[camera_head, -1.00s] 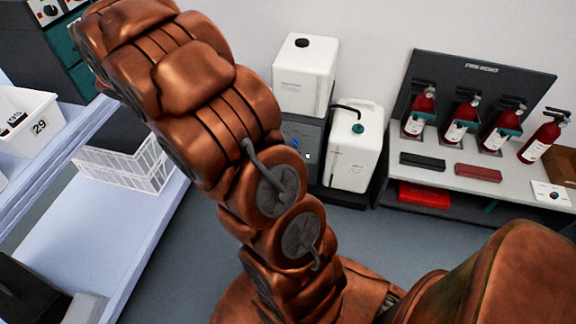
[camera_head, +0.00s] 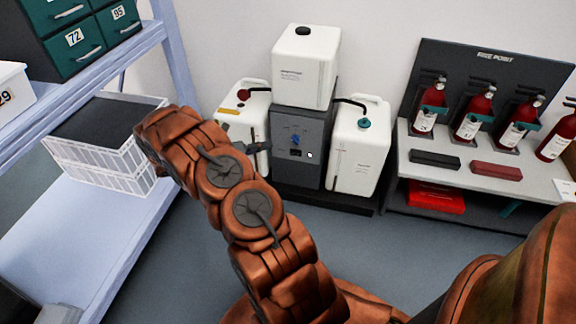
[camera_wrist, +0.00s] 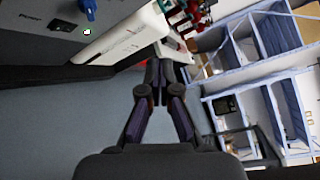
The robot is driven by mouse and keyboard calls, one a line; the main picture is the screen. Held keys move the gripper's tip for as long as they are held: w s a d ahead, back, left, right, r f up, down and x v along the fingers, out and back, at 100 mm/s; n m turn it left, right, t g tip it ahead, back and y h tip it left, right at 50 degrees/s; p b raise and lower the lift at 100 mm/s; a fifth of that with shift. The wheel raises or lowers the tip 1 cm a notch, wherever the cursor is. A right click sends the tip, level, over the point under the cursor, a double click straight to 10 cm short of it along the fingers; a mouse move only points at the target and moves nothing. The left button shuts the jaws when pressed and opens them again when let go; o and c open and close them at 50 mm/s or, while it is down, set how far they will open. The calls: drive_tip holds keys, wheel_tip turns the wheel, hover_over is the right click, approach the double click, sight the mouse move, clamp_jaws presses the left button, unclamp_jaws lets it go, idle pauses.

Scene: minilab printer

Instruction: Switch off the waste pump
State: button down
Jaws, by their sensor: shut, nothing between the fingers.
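The waste pump appears to be the dark grey box (camera_head: 318,125) by the back wall, with a white tank (camera_head: 303,72) on top. Its front has a blue knob (camera_head: 295,140), a small dark switch (camera_head: 296,153) and a small white spot. In the wrist view the tilted panel fills the upper left, with the word "Power", the dark switch (camera_wrist: 62,25) and the blue knob (camera_wrist: 88,8). My gripper (camera_head: 264,147) is shut and empty, and overlaps the pump's left side in the head view. The wrist view shows its fingers (camera_wrist: 160,72) together, right of the panel. Contact with the pump cannot be told.
White jerrycans stand left (camera_head: 254,112) and right (camera_head: 359,146) of the pump, with black hoses. A bench (camera_head: 545,187) with several fire extinguishers is at the right. A shelf (camera_head: 140,240) with white crates (camera_head: 105,165) is at the left. Grey floor lies between.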

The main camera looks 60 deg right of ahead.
wheel_tip(320, 180, down, 20)
drive_tip(key=w+d+n+t+h+b, duration=0.2)
drive_tip(key=d+n+b, duration=0.1)
drive_tip(key=n+b, duration=0.3)
drive_tip(key=shift+w+f+n+t+h, duration=0.15)
drive_tip(key=shift+w+n+t+h, duration=0.2)
drive_tip(key=shift+n, duration=0.65)
drive_tip(key=b, duration=0.4)
approach(295, 154)
drive_tip(key=s+d, duration=0.2)
drive_tip(key=s, duration=0.2)
drive_tip(key=d, duration=0.1)
drive_tip(key=w+d+b, duration=0.1)
drive_tip(key=d, duration=0.1)
drive_tip(key=shift+w, duration=0.35)
drive_tip(key=shift+w+d, duration=0.2)
drive_tip(key=shift+d, duration=0.25)
